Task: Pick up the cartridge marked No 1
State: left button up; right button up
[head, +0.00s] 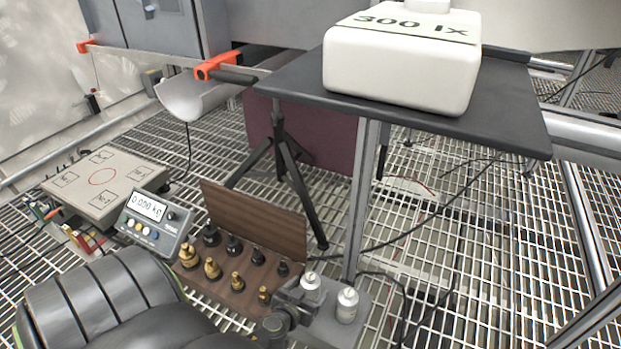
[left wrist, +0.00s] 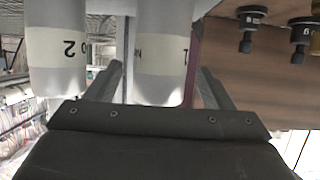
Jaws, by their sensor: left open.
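The cartridge marked 1 (left wrist: 160,75) is a pale cylinder with a white label, seen between the two fingers of my left gripper (left wrist: 160,90) in the left wrist view. The fingers are open, one on each side; I cannot tell whether either touches it. The cartridge marked 2 (left wrist: 55,50) is beside it, outside the left finger. In the head view both stand upright on a grey base: cartridge 1 (head: 311,287) nearer the wooden box and cartridge 2 (head: 347,306) to its right. My left gripper (head: 294,303) is at cartridge 1 there. My right gripper is not in view.
A wooden box (head: 262,215) with brass and black weights is left of the cartridges. A scale display (head: 152,216) and a platform (head: 105,182) lie farther left. A tripod (head: 285,150) and a dark table (head: 500,115) with a white 300 lx block (head: 400,65) stand behind.

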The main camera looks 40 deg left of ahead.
pick_arm(q)
jog(key=shift+x, duration=1)
jog(key=c, duration=1.3)
jog(key=shift+r, duration=0.1)
jog(key=shift+c, duration=0.2)
